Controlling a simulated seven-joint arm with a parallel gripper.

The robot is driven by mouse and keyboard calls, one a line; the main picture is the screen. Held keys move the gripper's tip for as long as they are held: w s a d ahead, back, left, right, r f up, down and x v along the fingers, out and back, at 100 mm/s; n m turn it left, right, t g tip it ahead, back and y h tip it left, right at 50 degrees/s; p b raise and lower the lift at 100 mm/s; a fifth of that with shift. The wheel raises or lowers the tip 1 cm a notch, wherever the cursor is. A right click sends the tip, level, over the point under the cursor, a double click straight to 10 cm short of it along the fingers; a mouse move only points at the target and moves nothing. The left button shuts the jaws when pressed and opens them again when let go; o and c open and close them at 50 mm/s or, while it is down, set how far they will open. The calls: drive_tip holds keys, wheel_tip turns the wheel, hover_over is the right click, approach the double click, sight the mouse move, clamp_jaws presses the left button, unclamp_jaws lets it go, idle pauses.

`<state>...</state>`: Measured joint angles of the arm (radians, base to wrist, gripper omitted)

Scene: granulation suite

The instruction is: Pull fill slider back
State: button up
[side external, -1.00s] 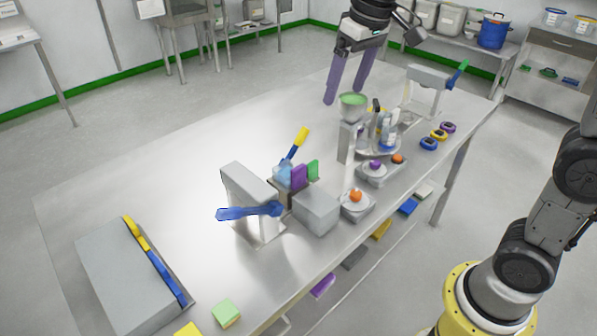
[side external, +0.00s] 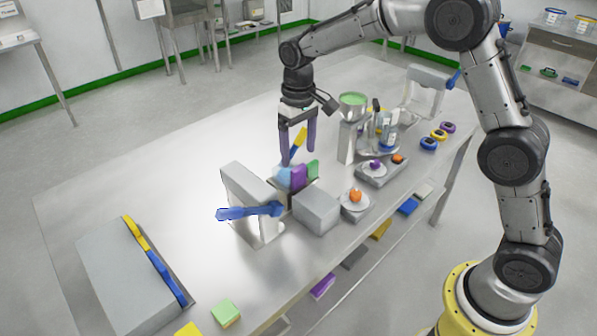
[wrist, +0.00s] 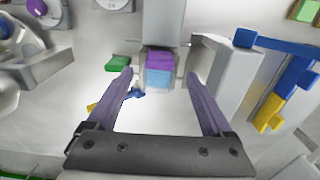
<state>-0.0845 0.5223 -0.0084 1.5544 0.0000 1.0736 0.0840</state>
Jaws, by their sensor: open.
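My gripper (side external: 299,156) is open and empty, pointing down just above a cluster of coloured pieces beside a grey box (side external: 316,210). The cluster has a light blue piece (side external: 283,177), a purple piece (side external: 298,177) and a green piece (side external: 313,168). In the wrist view, the purple piece (wrist: 159,60) and light blue piece (wrist: 159,78) lie between and beyond the spread fingers, apart from them. The green piece (wrist: 117,62) is outside the left finger. A yellow handle (side external: 299,143) is partly behind the fingers. I cannot tell which piece is the fill slider.
A grey upright stand (side external: 249,197) with a blue lever (side external: 245,211) is left of the cluster. A funnel (side external: 353,106) with green contents and bottles (side external: 385,130) stand behind right. A grey case (side external: 124,275) with a yellow-and-blue bar lies front left. The table's left side is clear.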

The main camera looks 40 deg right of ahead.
sight(299, 167)
wheel_tip(299, 167, down, 7)
drive_tip(key=shift+f, duration=0.1)
drive_tip(key=shift+c, duration=0.3)
clamp_jaws()
idle(0.4)
